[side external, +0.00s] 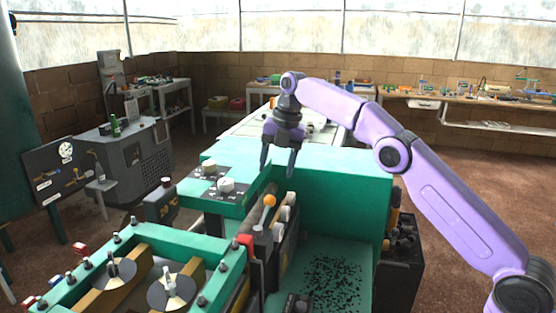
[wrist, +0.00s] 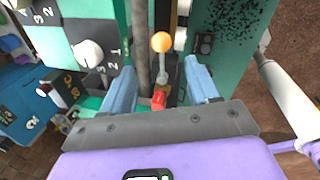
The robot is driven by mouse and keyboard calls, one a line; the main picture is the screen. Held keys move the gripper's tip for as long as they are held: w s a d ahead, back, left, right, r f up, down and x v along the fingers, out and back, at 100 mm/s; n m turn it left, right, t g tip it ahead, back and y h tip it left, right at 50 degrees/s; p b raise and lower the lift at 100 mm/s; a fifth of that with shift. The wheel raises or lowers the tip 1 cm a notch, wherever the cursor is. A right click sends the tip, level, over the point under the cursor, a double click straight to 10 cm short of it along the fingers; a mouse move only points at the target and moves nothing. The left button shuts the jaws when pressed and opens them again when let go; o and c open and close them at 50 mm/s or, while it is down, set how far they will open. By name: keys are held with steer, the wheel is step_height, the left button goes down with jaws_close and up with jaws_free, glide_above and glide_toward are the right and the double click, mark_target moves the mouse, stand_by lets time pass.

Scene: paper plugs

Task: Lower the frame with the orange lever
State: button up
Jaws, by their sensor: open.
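The orange lever is a small orange ball (side external: 269,200) on a thin stem, standing up at the near end of the frame mechanism in the side view. In the wrist view the orange ball (wrist: 161,42) sits on a pale stem, ahead of my fingers and between their lines. My gripper (side external: 278,170) is above the lever in the side view, fingers pointing down, apart and empty. In the wrist view my gripper (wrist: 160,85) shows its two blue-grey fingers spread on either side of the lever's stem. I cannot tell which part is the frame itself.
A green panel with white knobs (side external: 226,185) stands left of the lever, and a knob (wrist: 89,53) also shows in the wrist view. A green tray with black specks (side external: 335,270) is at right.

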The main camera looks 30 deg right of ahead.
steer(key=shift+s+d+r, duration=0.1)
steer(key=shift+r, duration=0.5)
steer(key=s+a+m, duration=0.3)
steer(key=s+m, duration=0.6)
steer(key=s, duration=1.4)
steer(key=s+d+f+m, duration=0.2)
steer(key=s+d, duration=0.3)
steer(key=s, duration=0.3)
steer(key=s+d+f+m+h, duration=0.1)
steer(key=s+d+f+m, duration=0.2)
steer(key=s+d+f, duration=0.2)
steer(key=s+d+f+m+g, duration=0.1)
steer(key=s+d, duration=0.4)
steer(key=s, duration=0.6)
step_height(320, 180, down, 2)
steer(key=shift+s+d+f+m, duration=0.25)
steer(key=shift+s+m, duration=0.15)
steer(key=shift+m, duration=0.5)
